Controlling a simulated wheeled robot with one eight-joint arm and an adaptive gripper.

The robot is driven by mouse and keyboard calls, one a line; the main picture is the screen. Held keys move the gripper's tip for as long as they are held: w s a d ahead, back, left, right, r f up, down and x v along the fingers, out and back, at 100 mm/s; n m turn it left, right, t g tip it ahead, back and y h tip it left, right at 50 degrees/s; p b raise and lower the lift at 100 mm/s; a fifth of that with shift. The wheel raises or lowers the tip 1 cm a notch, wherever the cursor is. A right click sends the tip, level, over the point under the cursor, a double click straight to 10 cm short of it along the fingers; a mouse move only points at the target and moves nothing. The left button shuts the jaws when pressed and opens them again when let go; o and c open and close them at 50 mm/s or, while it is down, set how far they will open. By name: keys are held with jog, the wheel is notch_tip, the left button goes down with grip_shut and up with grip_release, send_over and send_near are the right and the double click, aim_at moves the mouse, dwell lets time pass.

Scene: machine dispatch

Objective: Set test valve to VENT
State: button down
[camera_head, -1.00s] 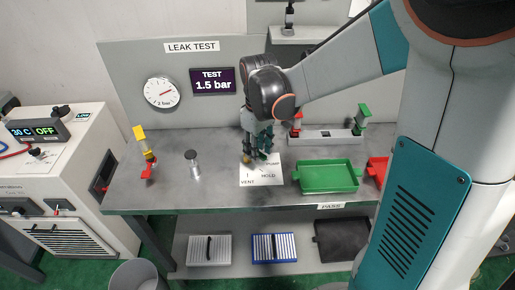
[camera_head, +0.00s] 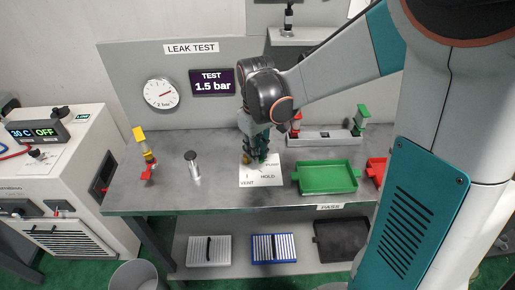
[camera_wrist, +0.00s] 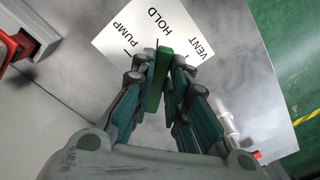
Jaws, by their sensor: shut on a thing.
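The white valve plate (camera_head: 262,180) lies on the bench with the words PUMP, HOLD and VENT; it also shows in the wrist view (camera_wrist: 120,30). A green bar, which looks like the valve handle (camera_wrist: 161,72), stands between my fingers over the plate. Its far end lies near the HOLD mark. My gripper (camera_wrist: 166,75) is shut on this handle. In the head view my gripper (camera_head: 254,158) is low over the back of the plate and hides most of the valve. The display (camera_head: 213,82) reads TEST 1.5 bar.
A green tray (camera_head: 328,190) sits right of the plate, with a red tray (camera_head: 377,168) beyond it. A grey-topped cylinder (camera_head: 193,165) and a yellow-and-red fitting (camera_head: 146,152) stand to the left. A gauge (camera_head: 160,93) is on the back panel.

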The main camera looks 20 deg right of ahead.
jog(key=a+m, duration=0.1)
jog(key=m, duration=0.3)
jog(key=shift+s+a+p, duration=0.15)
jog(key=shift+a+p, duration=0.2)
jog(key=shift+a+m, duration=0.35)
jog(key=shift+m, duration=0.5)
jog(key=shift+a+m, duration=0.3)
jog(key=shift+m, duration=0.55)
jog(key=c, duration=1.6)
grip_release()
jog(key=shift+o, duration=0.2)
notch_tip(320, 180, up, 12)
